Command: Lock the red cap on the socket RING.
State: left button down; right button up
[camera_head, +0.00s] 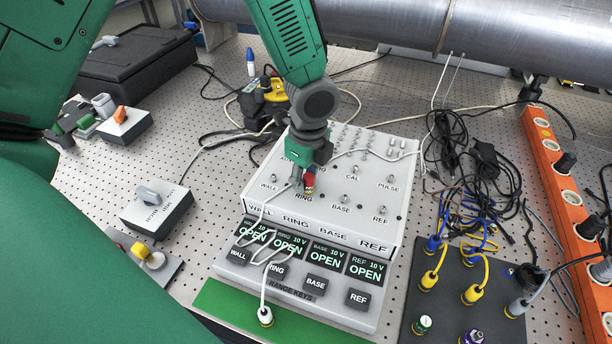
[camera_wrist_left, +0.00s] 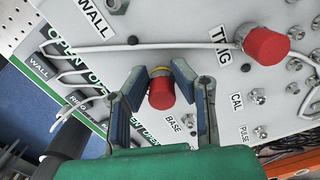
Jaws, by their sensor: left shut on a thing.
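My left gripper (camera_head: 306,186) reaches down over the upper panel of a white instrument box (camera_head: 372,160), at the RING socket, just above the RING label. It is shut on a red cap (camera_head: 309,182). In the left wrist view the red cap (camera_wrist_left: 161,94) sits between the two blue-grey fingers, with a yellow edge at its far side. The socket under it is hidden, and I cannot tell whether the cap is locked. A second red cap (camera_wrist_left: 266,45) stands beside the TRIG label in the left wrist view. My right gripper is not in view.
Displays reading OPEN (camera_head: 329,259) and range keys (camera_head: 316,285) line the box's front. A white cable (camera_wrist_left: 160,46) crosses the panel near the gripper. Black cables (camera_head: 480,165) tangle at right beside an orange power strip (camera_head: 555,165). A large pipe (camera_head: 400,25) runs behind.

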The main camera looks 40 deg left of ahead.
pick_arm(q)
jog(key=shift+r+m+p, duration=0.1)
jog(key=shift+m+p, duration=0.5)
jog(key=shift+m, duration=0.1)
jog(key=m, duration=0.3)
jog(key=shift+w+d+f+m, duration=0.1)
jog(key=shift+f+m, duration=0.15)
jog(key=shift+m, duration=0.15)
jog(key=m, duration=0.5)
jog(key=shift+d+f, duration=0.1)
jog(key=shift+m, duration=0.3)
